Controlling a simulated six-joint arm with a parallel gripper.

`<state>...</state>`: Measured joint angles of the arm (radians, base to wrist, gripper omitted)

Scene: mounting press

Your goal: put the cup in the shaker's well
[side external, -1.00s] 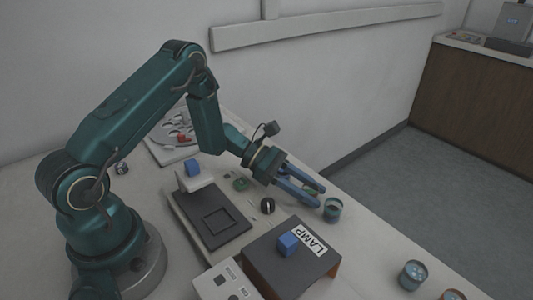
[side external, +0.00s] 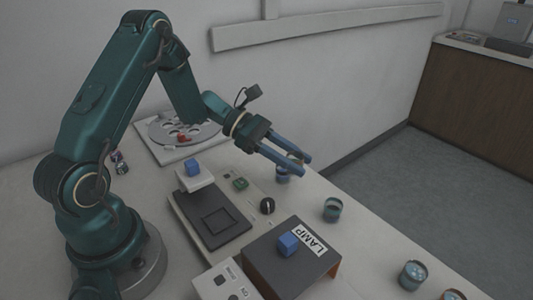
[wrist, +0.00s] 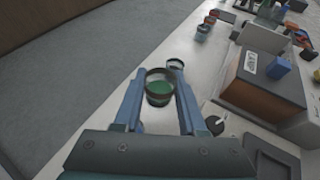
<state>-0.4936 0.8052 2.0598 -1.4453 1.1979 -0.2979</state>
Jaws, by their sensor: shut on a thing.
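My gripper (side external: 303,165) is shut on a small round cup (wrist: 160,90) with a dark rim and green inside. In the wrist view the cup sits between the two blue fingertips. In the side view the held cup (side external: 283,175) is partly hidden by the fingers, above the bench's far side. A low device with a dark plate (side external: 237,228), a square recess in its top and a black knob (side external: 267,205) looks like the shaker. It stands to the left of and nearer than my gripper, and its recess is empty.
Another cup (side external: 332,210) stands right of the knob, with more cups (side external: 412,275) at lower right. A dark box (side external: 262,258) labelled LAMP carries a blue block (side external: 288,243). Another blue block (side external: 193,168) sits on a white ledge. A round holed tray (side external: 165,132) lies behind.

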